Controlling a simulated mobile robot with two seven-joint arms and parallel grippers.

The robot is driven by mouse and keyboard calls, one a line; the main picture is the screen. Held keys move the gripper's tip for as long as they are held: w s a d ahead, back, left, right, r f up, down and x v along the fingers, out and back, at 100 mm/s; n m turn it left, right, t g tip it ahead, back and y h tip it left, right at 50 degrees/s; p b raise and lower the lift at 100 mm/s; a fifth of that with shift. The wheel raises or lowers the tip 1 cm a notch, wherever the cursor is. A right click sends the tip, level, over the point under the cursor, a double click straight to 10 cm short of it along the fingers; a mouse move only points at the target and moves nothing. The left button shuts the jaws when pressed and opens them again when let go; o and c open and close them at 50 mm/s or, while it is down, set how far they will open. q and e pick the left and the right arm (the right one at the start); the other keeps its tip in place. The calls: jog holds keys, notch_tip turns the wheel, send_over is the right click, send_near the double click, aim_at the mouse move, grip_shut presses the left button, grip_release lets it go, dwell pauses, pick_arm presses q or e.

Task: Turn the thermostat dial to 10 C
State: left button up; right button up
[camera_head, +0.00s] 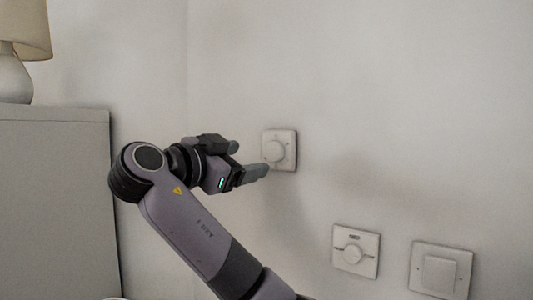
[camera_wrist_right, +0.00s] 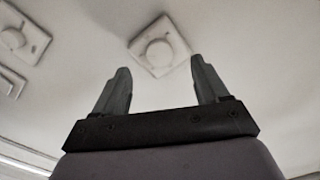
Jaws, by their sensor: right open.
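Two square white wall plates carry round dials. The upper dial plate (camera_head: 279,150) is close to my right gripper (camera_head: 249,160). The lower dial plate (camera_head: 355,250) has a small dark mark above its knob. I cannot read any scale, so I cannot tell which is the thermostat or where its dial points. In the right wrist view, the nearer dial (camera_wrist_right: 158,53) lies ahead, between and beyond the fingertips of my right gripper (camera_wrist_right: 160,68). The other dial (camera_wrist_right: 12,38) is at the left edge. My right gripper is open and empty, apart from the dial. My left gripper is out of view.
A flat square switch plate (camera_head: 441,270) is on the wall at the lower right. A grey cabinet (camera_head: 55,200) with a lamp (camera_head: 18,50) stands at the left. The wall (camera_head: 400,100) above the plates is bare.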

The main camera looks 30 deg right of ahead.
aim_at(272, 152)
jog(key=shift+m, duration=0.3)
jog(key=x, duration=0.2)
jog(key=p+x, duration=0.1)
jog(key=x, duration=0.1)
jog(key=r+p+x, duration=0.1)
jog(key=x, duration=0.1)
jog(key=shift+s, duration=0.3)
jog(key=shift+w+d+f, duration=0.1)
jog(key=shift+w+d, duration=0.1)
jog(key=shift+d, duration=0.4)
jog(key=c, duration=1.1)
jog(key=shift+o, duration=0.2)
